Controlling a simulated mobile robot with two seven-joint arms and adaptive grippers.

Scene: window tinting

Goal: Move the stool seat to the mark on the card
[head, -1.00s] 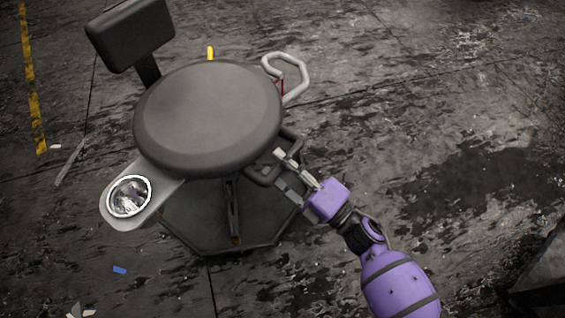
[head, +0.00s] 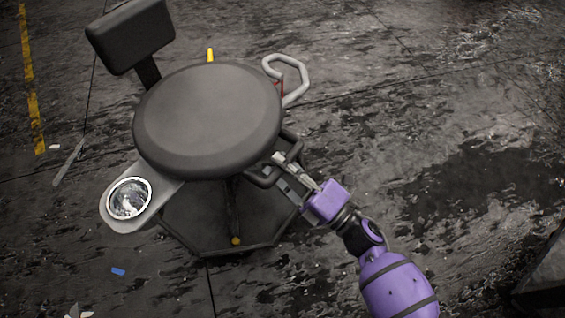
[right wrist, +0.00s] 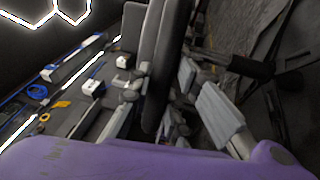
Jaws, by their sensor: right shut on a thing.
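The stool has a round dark grey seat (head: 208,115), seen from above in the head view. Its edge shows as a dark slab (right wrist: 167,65) in the right wrist view. My right gripper (head: 277,162) is at the seat's lower right edge, shut on a dark grey bar-like handle (head: 262,181) just under the seat. In the right wrist view its fingers (right wrist: 172,112) stand on both sides of the slab's lower end; the contact is partly hidden. I cannot make out the card or its mark. My left gripper is not in view.
A backrest (head: 131,36) rises at the stool's upper left. A grey arm with a round metal cup (head: 129,199) juts out lower left. A pale loop (head: 296,78) and a yellow peg (head: 210,54) stand behind the seat.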

